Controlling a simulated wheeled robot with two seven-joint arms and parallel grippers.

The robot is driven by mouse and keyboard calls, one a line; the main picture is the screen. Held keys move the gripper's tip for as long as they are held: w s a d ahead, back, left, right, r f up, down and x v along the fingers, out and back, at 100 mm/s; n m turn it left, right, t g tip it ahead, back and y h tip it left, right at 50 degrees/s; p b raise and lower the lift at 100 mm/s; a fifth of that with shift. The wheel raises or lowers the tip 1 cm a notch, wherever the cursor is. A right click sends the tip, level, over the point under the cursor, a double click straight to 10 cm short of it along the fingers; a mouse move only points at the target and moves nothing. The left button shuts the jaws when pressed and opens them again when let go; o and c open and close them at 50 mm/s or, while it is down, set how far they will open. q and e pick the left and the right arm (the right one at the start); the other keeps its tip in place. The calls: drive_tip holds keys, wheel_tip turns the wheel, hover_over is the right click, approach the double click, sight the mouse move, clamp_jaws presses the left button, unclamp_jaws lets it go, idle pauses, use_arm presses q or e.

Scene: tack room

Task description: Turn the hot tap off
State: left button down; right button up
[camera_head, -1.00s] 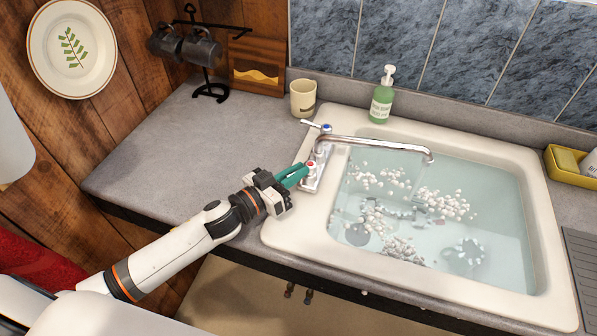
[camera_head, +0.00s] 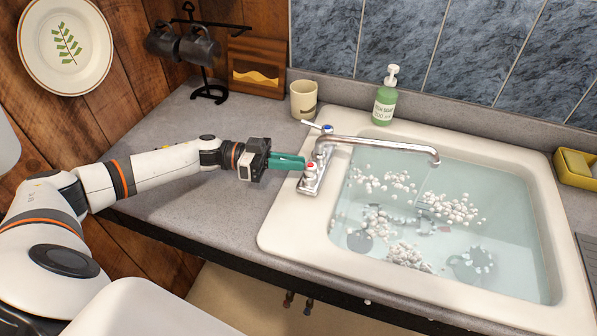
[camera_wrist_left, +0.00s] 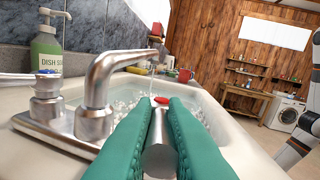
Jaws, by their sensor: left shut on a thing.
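The hot tap (camera_head: 311,169), marked by a red cap, stands at the near end of the chrome mixer base (camera_head: 315,180) on the sink's left rim. My left gripper (camera_head: 303,162) reaches it from the left with green fingers. In the left wrist view the fingers close on both sides of the hot tap's metal lever (camera_wrist_left: 158,150), with the red cap (camera_wrist_left: 160,100) just beyond. The long spout (camera_head: 380,143) points right over the basin. A thin pale streak (camera_wrist_left: 152,82) shows below its mouth in the wrist view. My right gripper is out of view.
The blue-marked cold tap (camera_head: 327,130) sits close behind the hot tap. A beige cup (camera_head: 303,99) and a green soap bottle (camera_head: 384,98) stand behind. The sink (camera_head: 287,222) holds water and foam. The left counter (camera_head: 160,150) is mostly clear.

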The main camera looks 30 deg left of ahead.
use_arm(q)
drive_tip(key=shift+w+d+f+m+g+h+b, duration=0.1)
drive_tip(key=shift+w+m+g+h+b, duration=0.1)
drive_tip(key=shift+m+g+b, duration=0.35)
drive_tip(key=shift+w+m+g+h+b, duration=0.1)
drive_tip(key=shift+m+g+h+b, duration=0.2)
drive_tip(key=shift+g, duration=0.45)
drive_tip(key=c, duration=1.5)
unclamp_jaws()
drive_tip(key=shift+d, duration=0.1)
drive_tip(key=shift+c, duration=0.2)
drive_tip(key=shift+o, duration=0.4)
drive_tip(key=shift+w+d, duration=0.15)
drive_tip(key=shift+d, duration=0.05)
drive_tip(key=a+b, duration=0.1)
drive_tip(key=a, duration=0.2)
drive_tip(key=s+a+b, duration=0.1)
drive_tip(key=a, duration=0.3)
drive_tip(key=a+b, duration=0.1)
drive_tip(key=a, duration=0.3)
drive_tip(key=shift+s+a+f+b, duration=0.1)
drive_tip(key=shift+s+b, duration=0.25)
drive_tip(key=shift+b, duration=0.05)
drive_tip(key=shift+s+a, duration=0.1)
drive_tip(key=shift+a, duration=0.25)
